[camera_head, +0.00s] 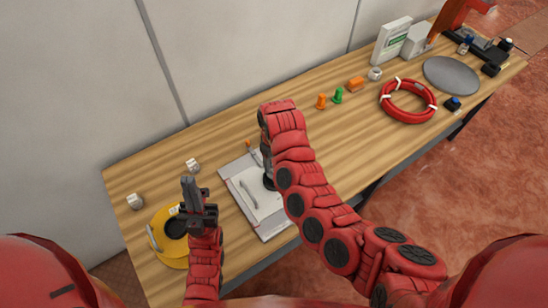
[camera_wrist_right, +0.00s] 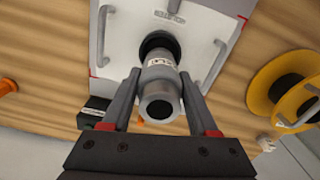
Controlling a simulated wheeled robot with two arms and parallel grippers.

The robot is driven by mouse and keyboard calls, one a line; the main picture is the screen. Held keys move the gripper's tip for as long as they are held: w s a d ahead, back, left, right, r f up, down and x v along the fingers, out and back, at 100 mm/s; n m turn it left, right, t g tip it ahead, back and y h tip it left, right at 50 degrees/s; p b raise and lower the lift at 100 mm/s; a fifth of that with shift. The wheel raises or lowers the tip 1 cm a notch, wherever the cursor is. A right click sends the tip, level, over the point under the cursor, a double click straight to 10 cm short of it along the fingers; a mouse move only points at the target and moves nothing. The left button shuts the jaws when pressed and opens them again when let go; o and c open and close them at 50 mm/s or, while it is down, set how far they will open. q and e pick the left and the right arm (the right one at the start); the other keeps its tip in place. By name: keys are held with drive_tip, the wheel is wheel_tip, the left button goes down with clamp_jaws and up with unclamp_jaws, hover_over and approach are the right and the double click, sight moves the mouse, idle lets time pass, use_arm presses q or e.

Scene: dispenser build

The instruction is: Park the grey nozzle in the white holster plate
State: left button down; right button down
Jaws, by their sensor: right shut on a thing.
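The white holster plate (camera_head: 268,219) lies on the wooden bench, with a pale handle on it and a black round socket. In the right wrist view, the plate (camera_wrist_right: 112,55) sits beyond the grey nozzle (camera_wrist_right: 158,68). My right gripper (camera_wrist_right: 160,95) is shut on the nozzle, one finger on each side of its body. The nozzle's far end meets the black ring on the plate; I cannot tell how deep it sits. In the head view my right arm hides most of the nozzle. My left gripper (camera_head: 194,193) is raised in front of a yellow spool, holding nothing visible; its finger gap is unclear.
A wall runs behind the bench.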

drive_tip(key=shift+f+b, duration=1.3)
drive_tip(key=shift+f, duration=0.8)
drive_tip(key=shift+p, duration=0.65)
drive_tip(key=shift+f+b, duration=0.4)
drive_tip(key=shift+f, duration=0.2)
drive_tip(key=shift+c, duration=2.2)
unclamp_jaws()
drive_tip(key=shift+s, duration=0.1)
